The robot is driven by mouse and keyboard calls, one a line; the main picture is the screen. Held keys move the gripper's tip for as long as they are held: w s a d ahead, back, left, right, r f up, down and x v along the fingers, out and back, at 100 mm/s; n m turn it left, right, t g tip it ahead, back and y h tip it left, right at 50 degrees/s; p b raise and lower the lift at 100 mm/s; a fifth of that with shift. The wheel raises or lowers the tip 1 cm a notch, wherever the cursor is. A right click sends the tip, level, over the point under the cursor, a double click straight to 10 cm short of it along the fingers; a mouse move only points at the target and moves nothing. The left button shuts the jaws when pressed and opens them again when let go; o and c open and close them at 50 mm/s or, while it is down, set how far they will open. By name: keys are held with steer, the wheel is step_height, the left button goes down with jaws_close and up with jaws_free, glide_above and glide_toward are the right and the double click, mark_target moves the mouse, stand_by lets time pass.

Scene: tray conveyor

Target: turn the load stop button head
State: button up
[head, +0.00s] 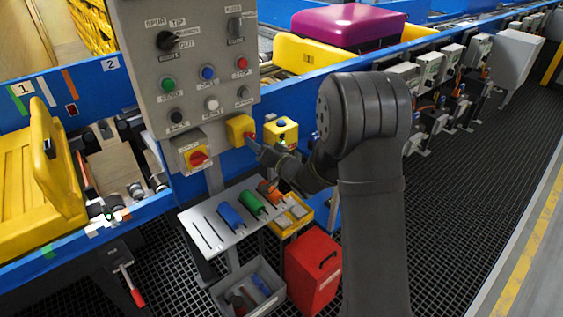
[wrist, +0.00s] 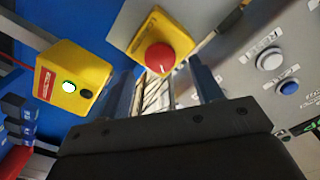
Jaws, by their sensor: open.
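The load stop button is most likely the red button head (wrist: 160,57) on a yellow box (wrist: 176,32) in the wrist view; I cannot read a label on it. In the head view its yellow box (head: 238,128) is at the lower right of the grey panel, and the red head (head: 249,137) is partly hidden by my gripper (head: 260,148). In the wrist view my gripper (wrist: 167,80) is open and empty. The red head lies ahead of the fingertips, roughly in line with the gap. I cannot tell if they touch.
The grey panel (head: 190,75) carries several buttons and switches. A red-and-yellow rotary switch (head: 197,157) is left of the button. A tool shelf (head: 220,222) lies below.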

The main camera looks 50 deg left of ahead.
steer(key=d, duration=1.4)
steer(key=shift+a, duration=0.15)
steer(key=a, duration=1.7)
steer(key=shift+a, duration=0.15)
